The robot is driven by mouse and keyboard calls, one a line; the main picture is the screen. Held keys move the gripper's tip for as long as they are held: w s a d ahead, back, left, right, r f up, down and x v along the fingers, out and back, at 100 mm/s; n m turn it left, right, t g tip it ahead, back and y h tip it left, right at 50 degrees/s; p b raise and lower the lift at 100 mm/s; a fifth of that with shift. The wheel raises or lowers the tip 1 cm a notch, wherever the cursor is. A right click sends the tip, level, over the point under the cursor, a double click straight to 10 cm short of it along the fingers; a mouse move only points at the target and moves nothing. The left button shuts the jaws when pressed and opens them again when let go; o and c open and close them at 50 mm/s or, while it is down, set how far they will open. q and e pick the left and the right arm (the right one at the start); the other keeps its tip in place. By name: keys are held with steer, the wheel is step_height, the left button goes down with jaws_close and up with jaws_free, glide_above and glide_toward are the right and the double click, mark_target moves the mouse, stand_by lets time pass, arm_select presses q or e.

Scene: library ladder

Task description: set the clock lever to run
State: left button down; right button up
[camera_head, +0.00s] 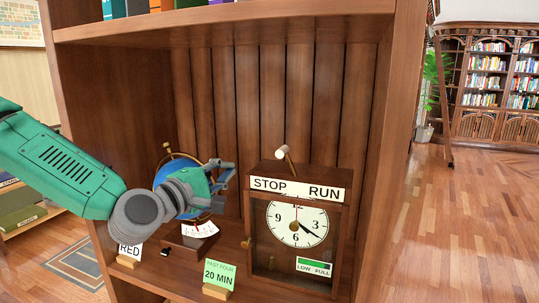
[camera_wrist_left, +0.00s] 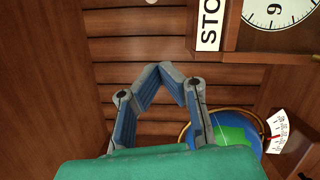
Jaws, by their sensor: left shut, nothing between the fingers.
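The clock (camera_head: 298,225) is a brown wooden box on the shelf, with a white dial and a STOP / RUN label (camera_head: 297,189) along its top front. Its lever (camera_head: 283,155), a short stick with a pale knob, rises from the top and tilts left, towards the STOP side. My left gripper (camera_head: 231,172) is shut and empty, left of the clock and apart from the lever. In the left wrist view its fingertips (camera_wrist_left: 172,70) meet, with the clock's dial (camera_wrist_left: 278,10) at the upper right. My right gripper is out of view.
A blue globe (camera_head: 176,170) stands behind my left gripper, on a wooden base with a paper dial. A green "20 MIN" card (camera_head: 220,276) and a "RED" card (camera_head: 130,250) stand at the shelf front. The cabinet's right wall (camera_head: 385,150) is close to the clock.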

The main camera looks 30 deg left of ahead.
arm_select(q)
steer(key=w+p, duration=0.1)
steer(key=w, duration=0.9)
steer(key=shift+r, duration=0.15)
steer(key=d, duration=0.3)
steer(key=shift+w+d+r+p, duration=0.15)
steer(key=shift+w+r+p, duration=0.2)
steer(key=shift+r, duration=0.05)
steer(key=shift+d, duration=0.35)
steer(key=shift+w+a, duration=0.1)
